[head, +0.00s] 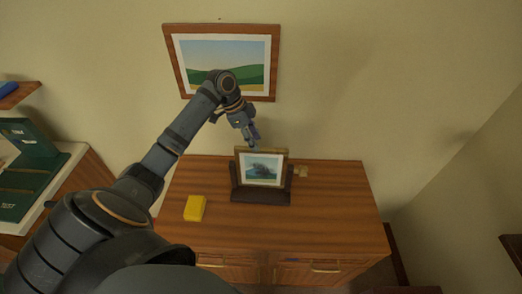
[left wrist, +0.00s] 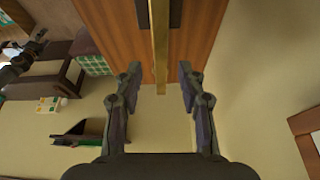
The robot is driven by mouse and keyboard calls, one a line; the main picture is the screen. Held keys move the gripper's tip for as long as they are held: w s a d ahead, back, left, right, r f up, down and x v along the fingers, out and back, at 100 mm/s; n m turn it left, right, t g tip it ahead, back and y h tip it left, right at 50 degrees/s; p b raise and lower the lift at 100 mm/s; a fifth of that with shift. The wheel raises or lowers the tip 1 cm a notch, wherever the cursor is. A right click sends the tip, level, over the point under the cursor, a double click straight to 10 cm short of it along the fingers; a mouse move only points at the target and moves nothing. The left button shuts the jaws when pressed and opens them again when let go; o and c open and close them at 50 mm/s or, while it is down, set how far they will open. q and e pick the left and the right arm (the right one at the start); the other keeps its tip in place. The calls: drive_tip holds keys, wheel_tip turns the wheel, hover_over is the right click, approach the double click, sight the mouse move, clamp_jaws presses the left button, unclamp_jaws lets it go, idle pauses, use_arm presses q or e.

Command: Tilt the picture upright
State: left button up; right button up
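A small framed picture (head: 261,169) with a gold-brown frame and a blue-grey image stands in a dark wooden stand (head: 262,197) on the wooden cabinet. I cannot tell exactly how far it leans. My left gripper (head: 254,141) is just above the frame's top edge, near its left half. In the left wrist view the gripper (left wrist: 160,75) is open, and the frame's narrow gold edge (left wrist: 159,40) runs between the fingers with a gap on both sides. The dark stand (left wrist: 143,12) shows beside the frame. My right gripper is not in view.
A yellow block (head: 195,208) lies on the cabinet top (head: 330,215) left of the stand. A small tan object (head: 301,171) is behind it at right. A larger landscape picture (head: 173,60) hangs on the wall behind my arm. The cabinet's right side is clear.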

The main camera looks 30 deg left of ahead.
use_arm(q)
drive_tip(key=shift+v, duration=1.05)
